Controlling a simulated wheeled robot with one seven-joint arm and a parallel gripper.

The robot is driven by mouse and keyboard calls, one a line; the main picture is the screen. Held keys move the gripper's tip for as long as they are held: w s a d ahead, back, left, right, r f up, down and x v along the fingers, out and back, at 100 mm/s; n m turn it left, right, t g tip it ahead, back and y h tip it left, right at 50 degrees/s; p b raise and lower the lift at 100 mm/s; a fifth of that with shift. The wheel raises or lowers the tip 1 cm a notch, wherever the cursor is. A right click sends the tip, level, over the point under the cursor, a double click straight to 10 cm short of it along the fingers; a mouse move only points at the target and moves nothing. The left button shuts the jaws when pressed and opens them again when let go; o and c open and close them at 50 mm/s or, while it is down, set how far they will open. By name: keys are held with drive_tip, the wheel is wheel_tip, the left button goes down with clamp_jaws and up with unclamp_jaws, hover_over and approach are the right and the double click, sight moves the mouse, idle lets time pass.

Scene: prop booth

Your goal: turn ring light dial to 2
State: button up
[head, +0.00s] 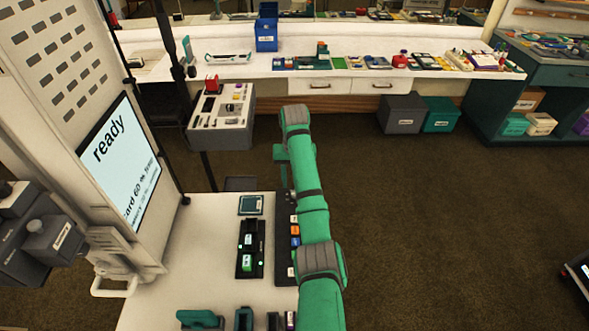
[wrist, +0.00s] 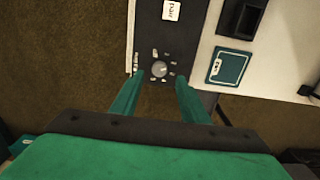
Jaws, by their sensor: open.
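The ring light dial (wrist: 159,69) is a small round grey knob at the end of a dark panel (wrist: 184,38), with small pale labels around it. The labels and the dial's pointer are too small to read. My gripper (wrist: 160,76) is open, with one green finger on each side of the dial in the wrist view. I cannot tell whether the fingers touch it or are still above it. In the head view the dark panel (head: 282,255) lies on the white table, partly hidden by my arm, and the dial cannot be made out.
On the white table (head: 190,240) are a teal card (head: 251,205) and a black tray (head: 250,249) left of the panel. A screen reading "ready" (head: 125,165) stands further left. A grey control box (head: 222,117) stands beyond.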

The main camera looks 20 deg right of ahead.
drive_tip(key=shift+s+r, duration=0.1)
drive_tip(key=shift+r, duration=2.85)
drive_tip(key=shift+a, duration=0.1)
